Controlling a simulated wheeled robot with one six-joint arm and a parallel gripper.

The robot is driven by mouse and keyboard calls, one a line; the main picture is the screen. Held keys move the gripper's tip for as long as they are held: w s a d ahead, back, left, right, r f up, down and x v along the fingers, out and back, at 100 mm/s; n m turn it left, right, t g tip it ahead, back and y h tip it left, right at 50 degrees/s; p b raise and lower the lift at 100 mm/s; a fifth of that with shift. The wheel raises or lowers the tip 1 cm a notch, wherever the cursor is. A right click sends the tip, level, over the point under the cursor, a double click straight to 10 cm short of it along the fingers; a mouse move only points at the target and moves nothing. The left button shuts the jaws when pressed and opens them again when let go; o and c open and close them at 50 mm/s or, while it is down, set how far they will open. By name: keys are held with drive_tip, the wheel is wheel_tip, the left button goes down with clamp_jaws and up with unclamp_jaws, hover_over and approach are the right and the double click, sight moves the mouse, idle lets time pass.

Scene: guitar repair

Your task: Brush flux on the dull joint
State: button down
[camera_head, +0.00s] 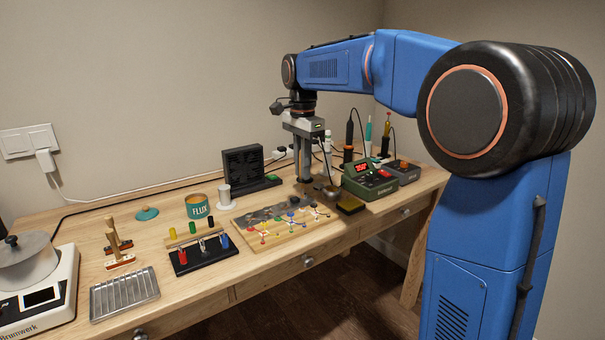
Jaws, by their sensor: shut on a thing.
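My gripper (304,179) points down over the back right of the wooden workbench, behind the wiring board. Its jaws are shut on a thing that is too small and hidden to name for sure. The open teal tin marked FLUX (197,206) stands left of the board, well apart from my gripper. The wiring board (267,236) is wood with a grey upper part, coloured wires and several bright joints and knobs. Which joint is dull cannot be told at this size. I cannot make out a flux brush.
A green soldering station (370,180) stands right of my gripper, a black fan unit (246,166) behind left.

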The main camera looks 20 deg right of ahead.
drive_tip(key=shift+r, duration=1.9)
drive_tip(key=shift+d, duration=0.1)
drive_tip(key=d+r, duration=0.2)
drive_tip(key=d, duration=0.5)
drive_tip(key=shift+d, duration=0.4)
